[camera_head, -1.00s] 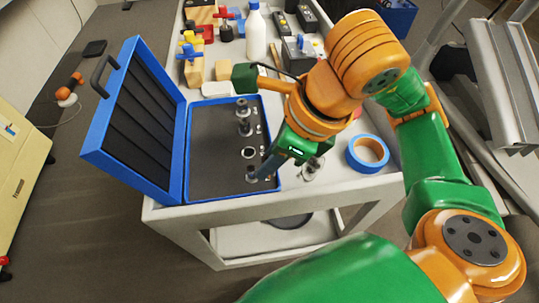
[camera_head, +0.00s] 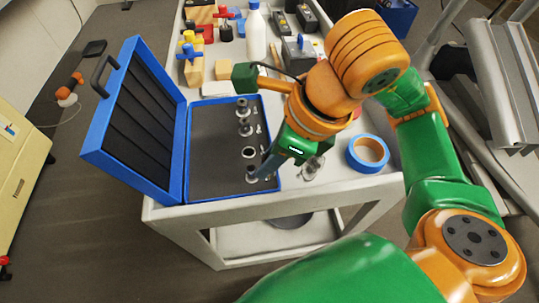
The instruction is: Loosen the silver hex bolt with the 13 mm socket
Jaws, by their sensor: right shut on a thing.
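An open blue case (camera_head: 187,150) lies on the white cart, with several metal sockets in its dark tray. My right gripper (camera_head: 262,172) points down at the front right part of the tray. It is shut on a socket (camera_head: 251,175), the frontmost one, which is low at the tray; whether it touches the tray I cannot tell. The size marks are too small to read. A silver metal part (camera_head: 312,168) stands on the cart just right of the case, partly hidden by the gripper; I cannot tell if it holds the hex bolt. My left gripper is not in view.
A blue tape roll (camera_head: 367,153) lies right of the gripper. A white bottle (camera_head: 256,32), wooden blocks (camera_head: 194,70) and tools stand toward the back. The case lid (camera_head: 133,118) stands open on the left. The cart's front edge (camera_head: 230,208) is near.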

